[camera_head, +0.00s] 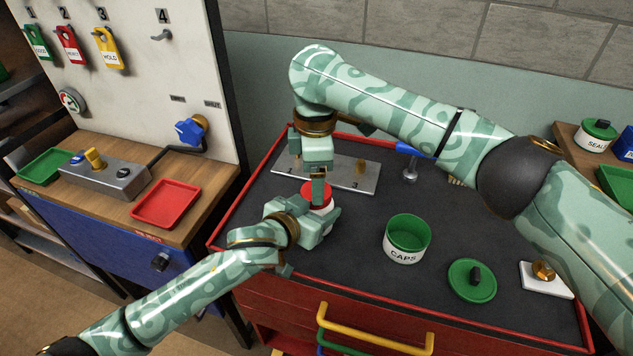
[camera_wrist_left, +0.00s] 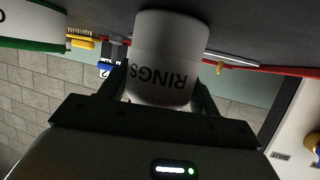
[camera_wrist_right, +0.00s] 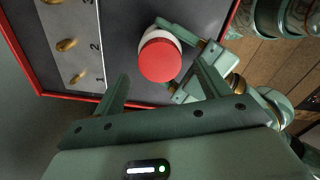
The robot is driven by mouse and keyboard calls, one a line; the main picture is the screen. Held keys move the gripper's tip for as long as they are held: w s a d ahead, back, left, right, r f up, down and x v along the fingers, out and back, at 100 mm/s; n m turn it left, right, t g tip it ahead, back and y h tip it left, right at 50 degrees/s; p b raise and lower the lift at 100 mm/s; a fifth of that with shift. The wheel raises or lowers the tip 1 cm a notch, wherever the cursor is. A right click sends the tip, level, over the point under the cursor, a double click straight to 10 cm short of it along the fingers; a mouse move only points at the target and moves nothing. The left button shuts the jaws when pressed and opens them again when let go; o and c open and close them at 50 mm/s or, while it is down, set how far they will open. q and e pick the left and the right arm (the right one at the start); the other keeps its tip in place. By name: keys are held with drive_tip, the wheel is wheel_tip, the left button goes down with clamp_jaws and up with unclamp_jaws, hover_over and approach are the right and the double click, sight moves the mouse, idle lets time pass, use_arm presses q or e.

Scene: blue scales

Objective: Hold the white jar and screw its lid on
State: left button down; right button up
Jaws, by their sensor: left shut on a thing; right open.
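The white jar (camera_head: 325,206), labelled RINGS in the left wrist view (camera_wrist_left: 165,65), stands upright on the dark bench mat. My left gripper (camera_head: 318,226) is shut around its side; the fingers also show in the left wrist view (camera_wrist_left: 162,90). The round red lid (camera_head: 311,189) is on top of the jar; in the right wrist view (camera_wrist_right: 160,60) white jar shows around its upper edge. I cannot tell how tight it sits. My right gripper (camera_head: 319,184) points down above the lid. In the right wrist view its fingers (camera_wrist_right: 163,82) are open, apart on either side of the lid.
A numbered metal plate (camera_head: 348,172) with brass pieces lies behind the jar. A white block with a brass knob (camera_head: 546,280) is farther right. Raised red edges (camera_head: 238,215) border the mat.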

drive_tip(key=shift+r, duration=0.7)
drive_tip(key=shift+c, duration=0.3)
drive_tip(key=shift+r, duration=0.2)
wheel_tip(320, 180, up, 3)
drive_tip(key=n, duration=0.4)
drive_tip(key=shift+f, duration=0.1)
drive_tip(key=shift+f, duration=3.9)
